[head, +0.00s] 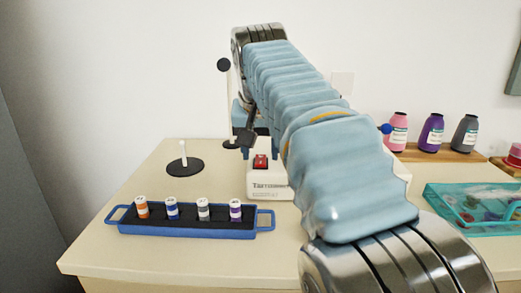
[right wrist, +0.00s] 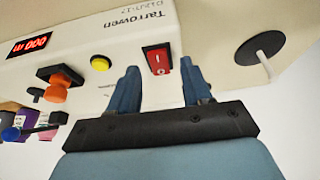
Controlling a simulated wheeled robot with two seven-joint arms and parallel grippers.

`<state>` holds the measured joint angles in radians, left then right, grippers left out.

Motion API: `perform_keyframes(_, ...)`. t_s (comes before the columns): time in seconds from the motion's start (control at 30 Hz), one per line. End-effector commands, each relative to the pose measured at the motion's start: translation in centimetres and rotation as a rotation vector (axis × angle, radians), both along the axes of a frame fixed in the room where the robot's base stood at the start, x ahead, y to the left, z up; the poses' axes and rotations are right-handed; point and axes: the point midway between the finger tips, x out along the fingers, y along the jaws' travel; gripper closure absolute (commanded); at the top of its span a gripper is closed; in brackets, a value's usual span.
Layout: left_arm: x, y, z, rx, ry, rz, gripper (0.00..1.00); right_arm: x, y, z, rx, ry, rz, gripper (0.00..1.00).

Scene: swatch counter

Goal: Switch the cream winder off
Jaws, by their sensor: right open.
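The cream winder (head: 268,188), labelled Tarrowen, stands on the counter, partly hidden behind my right arm in the head view. In the right wrist view the switch (right wrist: 157,60) shows I and O marks, but I cannot tell which side is pressed in. My left gripper is not in view.
A yellow button (right wrist: 100,62) and an orange knob (right wrist: 55,95) sit beside the switch. A blue tray (head: 190,230) with several small spools and a black-based spindle (head: 185,166) stand left.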

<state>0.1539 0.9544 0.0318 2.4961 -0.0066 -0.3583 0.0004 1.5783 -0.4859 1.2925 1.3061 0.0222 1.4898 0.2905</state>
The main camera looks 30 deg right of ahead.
Motion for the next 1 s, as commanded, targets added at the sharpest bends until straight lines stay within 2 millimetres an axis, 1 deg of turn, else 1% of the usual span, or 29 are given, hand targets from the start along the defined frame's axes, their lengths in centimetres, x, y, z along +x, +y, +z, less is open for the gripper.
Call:
perform_keyframes(0.13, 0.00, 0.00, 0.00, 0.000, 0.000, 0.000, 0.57, 0.22, -0.12, -0.62, -0.001, -0.001, 0.000, 0.51)
perform_keyframes(0.37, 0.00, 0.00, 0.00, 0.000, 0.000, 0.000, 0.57, 0.23, -0.13, -0.66, -0.001, -0.001, 0.000, 0.51)
perform_keyframes(0.6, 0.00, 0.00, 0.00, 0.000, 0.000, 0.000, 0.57, 0.22, -0.13, -0.64, 0.001, 0.000, 0.000, 0.88)
perform_keyframes(0.67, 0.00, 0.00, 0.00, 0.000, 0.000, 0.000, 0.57, 0.22, -0.13, -0.64, 0.001, 0.000, 0.000, 0.97)
perform_keyframes(0.7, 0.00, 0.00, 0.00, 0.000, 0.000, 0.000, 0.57, 0.23, -0.12, -0.64, 0.001, 0.000, 0.000, 1.00)
perform_keyframes(0.87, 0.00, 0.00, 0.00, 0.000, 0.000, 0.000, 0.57, 0.30, -0.17, -0.62, 0.006, 0.009, 0.000, 1.00)
perform_keyframes(1.0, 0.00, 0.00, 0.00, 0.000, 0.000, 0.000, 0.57, 0.56, -0.39, -0.64, 0.039, 0.065, -0.004, 1.00)
